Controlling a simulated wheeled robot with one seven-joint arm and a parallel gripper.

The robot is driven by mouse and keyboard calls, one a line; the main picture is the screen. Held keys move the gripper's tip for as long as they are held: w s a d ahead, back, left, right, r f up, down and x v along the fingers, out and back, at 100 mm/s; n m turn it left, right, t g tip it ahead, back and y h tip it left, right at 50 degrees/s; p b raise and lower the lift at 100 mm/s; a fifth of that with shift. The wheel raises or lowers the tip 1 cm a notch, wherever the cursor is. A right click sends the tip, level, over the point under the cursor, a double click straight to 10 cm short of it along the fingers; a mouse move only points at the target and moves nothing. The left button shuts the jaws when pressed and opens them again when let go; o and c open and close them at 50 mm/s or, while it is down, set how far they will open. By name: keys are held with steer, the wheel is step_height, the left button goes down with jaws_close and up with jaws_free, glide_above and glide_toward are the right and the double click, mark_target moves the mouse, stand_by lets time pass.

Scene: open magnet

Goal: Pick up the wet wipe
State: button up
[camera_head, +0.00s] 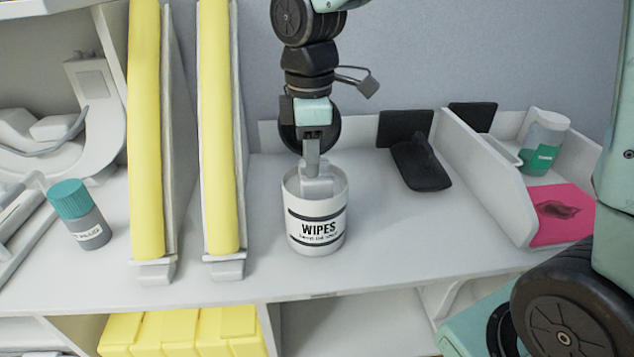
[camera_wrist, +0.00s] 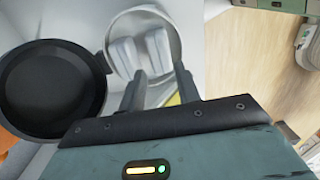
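The white wipes canister (camera_head: 316,232), labelled "WIPES", stands upright on the white shelf and is open at the top. My gripper (camera_head: 318,182) reaches straight down into its mouth, with its pale fingertips inside the rim. In the wrist view, my gripper (camera_wrist: 140,51) shows two pale blocks side by side with a gap between them, inside the round canister (camera_wrist: 118,24). The fingers look apart. I cannot make out a wet wipe clearly; the canister wall and fingers hide much of the inside.
Two upright yellow-edged panels (camera_head: 221,130) stand left of the canister, with a teal-capped bottle (camera_head: 80,214) beyond. A black holder (camera_head: 418,165) sits at right. A side bin holds a clear container (camera_head: 543,140) and a pink packet (camera_head: 562,216).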

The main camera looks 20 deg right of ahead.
mark_target(312, 181)
steer(key=shift+s+f+p, duration=0.15)
steer(key=shift+f+p, duration=0.6)
steer(key=shift+f, duration=2.15)
steer(key=c, duration=0.6)
